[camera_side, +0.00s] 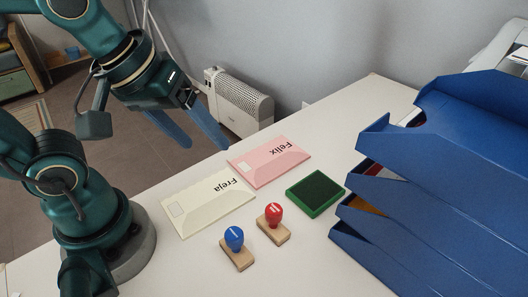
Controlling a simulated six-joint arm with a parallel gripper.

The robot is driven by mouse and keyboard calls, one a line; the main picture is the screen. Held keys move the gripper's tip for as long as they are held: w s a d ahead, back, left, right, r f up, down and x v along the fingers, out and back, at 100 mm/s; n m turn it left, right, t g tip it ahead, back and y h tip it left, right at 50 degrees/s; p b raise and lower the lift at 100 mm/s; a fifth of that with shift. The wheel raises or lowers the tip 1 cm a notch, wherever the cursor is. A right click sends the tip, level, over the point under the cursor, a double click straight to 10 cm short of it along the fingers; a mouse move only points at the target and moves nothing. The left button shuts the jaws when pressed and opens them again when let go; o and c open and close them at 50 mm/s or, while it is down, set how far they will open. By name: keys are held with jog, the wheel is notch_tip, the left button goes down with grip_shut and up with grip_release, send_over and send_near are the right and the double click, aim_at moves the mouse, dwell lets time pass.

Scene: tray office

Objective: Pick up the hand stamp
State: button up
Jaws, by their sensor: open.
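Two hand stamps with wooden bases stand upright on the white table. One has a blue knob (235,240); the other, just right of it, has a red knob (273,215). My gripper (204,142) is open and empty, high above the far left edge of the table, its two blue fingers apart. It is well away from both stamps and touches nothing.
A green ink pad (315,193) lies right of the stamps. A cream envelope marked Freja (208,203) and a pink envelope marked Felix (268,162) lie behind them. Stacked blue trays (440,200) fill the right side. The table front is clear.

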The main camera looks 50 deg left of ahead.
aim_at(234, 233)
jog(key=d+f+n+g, duration=0.1)
jog(key=d+f, duration=0.1)
jog(key=d, duration=0.1)
jog(key=d+f+n+g, duration=0.1)
jog(key=d+f+g, duration=0.1)
jog(key=d+f, duration=0.1)
jog(key=s+d+f+g, duration=0.1)
jog(key=d+f, duration=0.1)
jog(key=d, duration=0.1)
jog(key=shift+f+n+g, duration=0.3)
jog(key=shift+n+g, duration=0.1)
jog(key=shift+s+d+f, duration=0.15)
jog(key=shift+s+f, duration=0.1)
jog(key=shift+f, duration=2.5)
grip_shut()
jog(key=shift+r, duration=0.15)
